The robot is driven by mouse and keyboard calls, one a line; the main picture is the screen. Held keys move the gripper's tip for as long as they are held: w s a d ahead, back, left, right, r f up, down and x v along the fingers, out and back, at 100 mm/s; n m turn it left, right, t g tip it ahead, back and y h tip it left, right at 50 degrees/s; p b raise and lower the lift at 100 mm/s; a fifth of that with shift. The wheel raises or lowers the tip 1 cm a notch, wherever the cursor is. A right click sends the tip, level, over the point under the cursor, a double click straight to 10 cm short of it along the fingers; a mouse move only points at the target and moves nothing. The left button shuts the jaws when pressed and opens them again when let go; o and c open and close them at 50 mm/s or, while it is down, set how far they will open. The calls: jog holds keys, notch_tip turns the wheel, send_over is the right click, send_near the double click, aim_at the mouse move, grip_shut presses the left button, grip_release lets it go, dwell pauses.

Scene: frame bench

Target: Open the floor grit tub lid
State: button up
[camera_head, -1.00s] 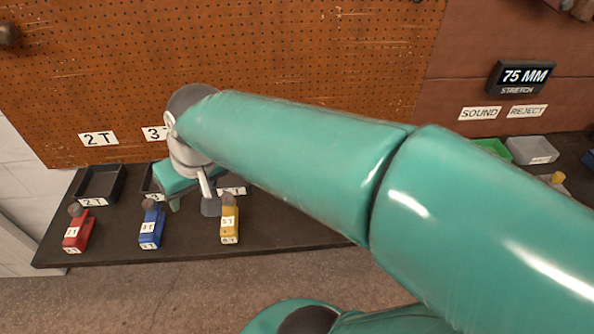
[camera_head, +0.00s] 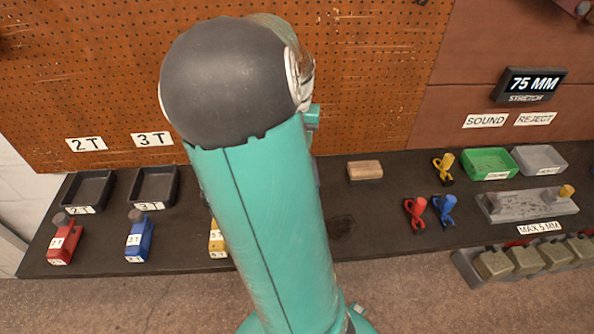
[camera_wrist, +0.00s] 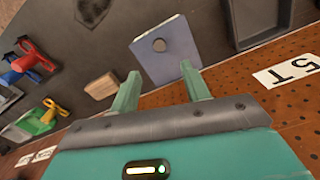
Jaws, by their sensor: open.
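I cannot make out a floor grit tub or its lid in either view. My gripper (camera_wrist: 160,80) is open in the wrist view, its two teal fingers apart with nothing between them. Beyond the fingertips a grey plate with a round hole (camera_wrist: 172,62) stands over the dark bench; I cannot tell how far off it is. In the head view my raised arm hides most of the gripper and the bench behind it.
Bare floor (camera_head: 400,300) lies in front.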

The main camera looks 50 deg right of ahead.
notch_tip(320, 180, down, 12)
jog(key=shift+d+f, duration=0.1)
dwell(0.4)
grip_shut()
